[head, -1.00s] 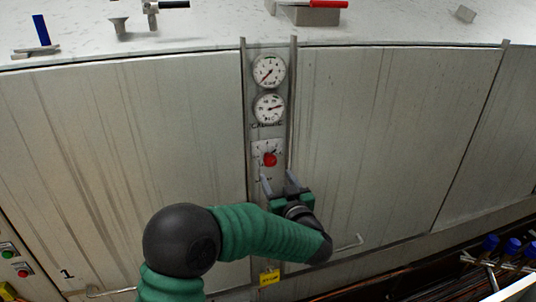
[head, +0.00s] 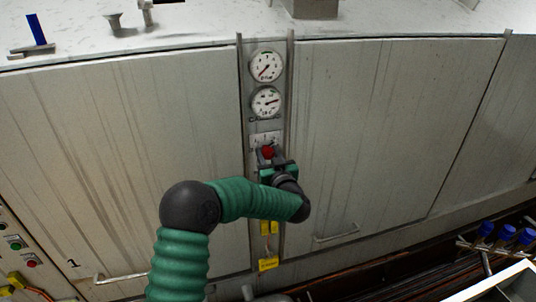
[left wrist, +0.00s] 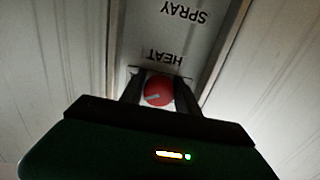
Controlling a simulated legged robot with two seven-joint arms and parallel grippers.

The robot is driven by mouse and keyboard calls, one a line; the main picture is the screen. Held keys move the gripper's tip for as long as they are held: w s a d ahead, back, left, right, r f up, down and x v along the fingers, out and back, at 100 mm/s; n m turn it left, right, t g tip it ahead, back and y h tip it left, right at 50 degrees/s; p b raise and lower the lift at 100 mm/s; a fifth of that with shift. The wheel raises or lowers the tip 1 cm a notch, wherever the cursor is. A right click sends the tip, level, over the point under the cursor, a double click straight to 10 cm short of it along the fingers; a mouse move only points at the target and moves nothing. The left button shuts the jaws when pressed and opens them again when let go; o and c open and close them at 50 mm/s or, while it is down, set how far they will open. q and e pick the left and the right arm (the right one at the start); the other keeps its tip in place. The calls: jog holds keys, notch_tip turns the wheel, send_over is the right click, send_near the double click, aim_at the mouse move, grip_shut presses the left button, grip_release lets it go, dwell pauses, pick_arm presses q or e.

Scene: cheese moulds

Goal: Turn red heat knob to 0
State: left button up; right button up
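The red heat knob (head: 268,152) sits on the narrow grey panel between two large doors. In the left wrist view the round red knob (left wrist: 158,91) shows with a pale pointer line, next to the upside-down word HEAT. My left gripper (head: 269,157) is at the knob, its fingers spread on either side of it. In the left wrist view the fingers of the left gripper (left wrist: 159,88) flank the knob with small gaps. The scale around the knob is largely hidden. My right gripper is not in view.
Two round gauges (head: 266,84) sit above the knob on the panel. A yellow tag (head: 268,264) hangs below. Door handles (head: 336,234) stick out low on both sides. Blue-capped parts (head: 506,235) stand at the lower right. The door faces beside the panel are clear.

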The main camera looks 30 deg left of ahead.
pick_arm(q)
grip_shut()
